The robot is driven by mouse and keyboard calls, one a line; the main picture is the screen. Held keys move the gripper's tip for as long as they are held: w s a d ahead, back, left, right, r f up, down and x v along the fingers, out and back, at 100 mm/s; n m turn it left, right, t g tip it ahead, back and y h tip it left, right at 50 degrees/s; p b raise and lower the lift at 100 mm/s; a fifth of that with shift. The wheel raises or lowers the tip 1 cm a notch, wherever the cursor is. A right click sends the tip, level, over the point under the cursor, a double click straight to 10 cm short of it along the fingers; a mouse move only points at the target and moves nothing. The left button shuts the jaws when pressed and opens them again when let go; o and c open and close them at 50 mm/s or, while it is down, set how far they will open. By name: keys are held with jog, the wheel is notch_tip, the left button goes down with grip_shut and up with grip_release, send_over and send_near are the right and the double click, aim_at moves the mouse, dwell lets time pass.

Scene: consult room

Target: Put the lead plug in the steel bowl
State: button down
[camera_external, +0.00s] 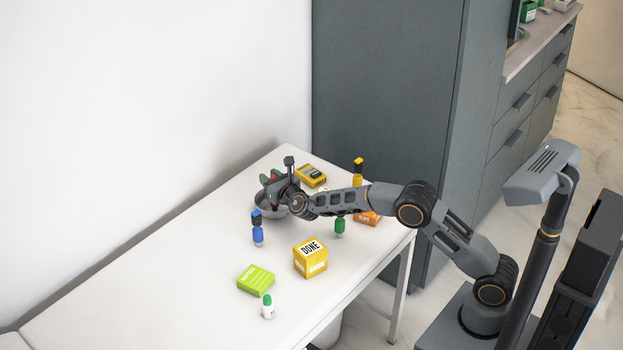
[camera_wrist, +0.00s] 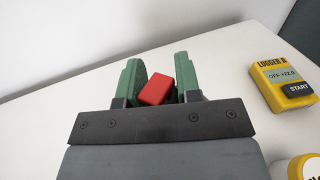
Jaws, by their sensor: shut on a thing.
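My gripper (camera_external: 270,188) has its green fingers shut on a red plug (camera_wrist: 157,89), which shows between the fingertips (camera_wrist: 160,82) in the wrist view. The steel bowl (camera_external: 268,212) stands on the white table near the wall, partly hidden by my gripper. In the external view my gripper is over or just behind the bowl; I cannot tell its height. The bowl does not show in the wrist view.
A yellow logger (camera_wrist: 284,80) lies right of my gripper, also in the external view (camera_external: 311,176). The table's left part is clear.

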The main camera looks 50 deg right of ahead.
jog(key=c, duration=0.7)
grip_release()
jog(key=shift+c, duration=0.2)
jog(key=shift+s, duration=0.1)
jog(key=shift+s+a+f+b, duration=0.15)
jog(key=shift+s+b, duration=0.2)
jog(key=shift+b, duration=0.2)
jog(key=b+v, duration=0.4)
jog(key=v, duration=0.5)
jog(key=shift+b, duration=0.4)
